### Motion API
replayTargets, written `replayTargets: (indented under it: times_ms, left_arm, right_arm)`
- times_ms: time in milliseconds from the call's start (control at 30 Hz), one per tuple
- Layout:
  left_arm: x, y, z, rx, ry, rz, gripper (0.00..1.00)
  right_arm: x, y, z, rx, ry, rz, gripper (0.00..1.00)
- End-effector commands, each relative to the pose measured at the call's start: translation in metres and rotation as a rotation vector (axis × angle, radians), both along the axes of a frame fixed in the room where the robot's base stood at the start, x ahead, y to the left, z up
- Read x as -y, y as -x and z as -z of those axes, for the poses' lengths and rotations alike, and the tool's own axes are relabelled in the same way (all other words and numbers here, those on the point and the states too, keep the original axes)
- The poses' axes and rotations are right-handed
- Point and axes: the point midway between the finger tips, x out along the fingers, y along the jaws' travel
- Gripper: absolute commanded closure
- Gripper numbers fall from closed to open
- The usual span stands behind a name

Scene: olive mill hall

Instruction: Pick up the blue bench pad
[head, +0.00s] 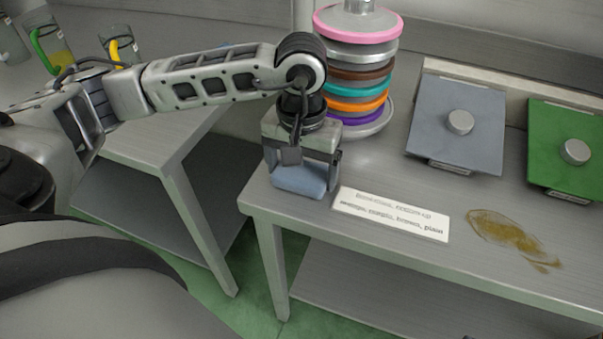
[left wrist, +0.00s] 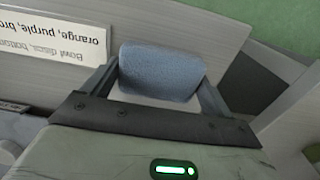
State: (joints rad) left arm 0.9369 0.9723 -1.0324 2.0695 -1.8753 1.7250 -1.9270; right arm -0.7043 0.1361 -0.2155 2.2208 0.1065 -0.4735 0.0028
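The blue bench pad (head: 300,181) is at the left front corner of the steel bench, below my left gripper (head: 304,174). In the left wrist view the pad (left wrist: 162,72) fills the gap between the two fingers, with a finger against each side. My left gripper is shut on it, pointing down. I cannot tell whether the pad's underside touches the bench top. My right gripper is not in view.
A white label card (head: 391,214) lies just right of the pad. Behind stands a stack of coloured discs (head: 357,75). Grey (head: 456,122) and green (head: 567,150) boards with knobs lie to the right. A brown spill (head: 510,236) marks the bench (head: 400,258).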

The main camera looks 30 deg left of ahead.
Motion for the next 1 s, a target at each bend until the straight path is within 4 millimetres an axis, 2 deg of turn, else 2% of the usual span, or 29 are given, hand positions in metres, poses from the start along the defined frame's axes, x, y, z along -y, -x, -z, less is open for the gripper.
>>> replayTargets:
  times_ms: [267,467,600,667,867,1000]
  left_arm:
    - [0.0,0.0,-0.001,0.001,0.001,0.0,0.36]
    - [0.0,-0.001,-0.013,0.004,0.0,0.0,0.36]
    - [0.001,0.0,-0.035,0.006,0.002,0.001,0.36]
    - [0.009,0.007,-0.046,0.005,0.003,0.006,0.36]
    - [0.037,0.035,-0.093,0.009,0.003,0.01,0.36]
    - [0.062,0.061,-0.108,0.006,0.002,0.012,0.36]
  right_arm:
    - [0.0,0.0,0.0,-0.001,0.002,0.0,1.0]
    - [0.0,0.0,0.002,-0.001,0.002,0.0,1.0]
    - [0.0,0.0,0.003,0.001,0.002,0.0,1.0]
    - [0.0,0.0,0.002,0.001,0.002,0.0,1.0]
    - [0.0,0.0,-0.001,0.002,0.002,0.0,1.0]
    - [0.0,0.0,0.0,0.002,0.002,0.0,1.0]
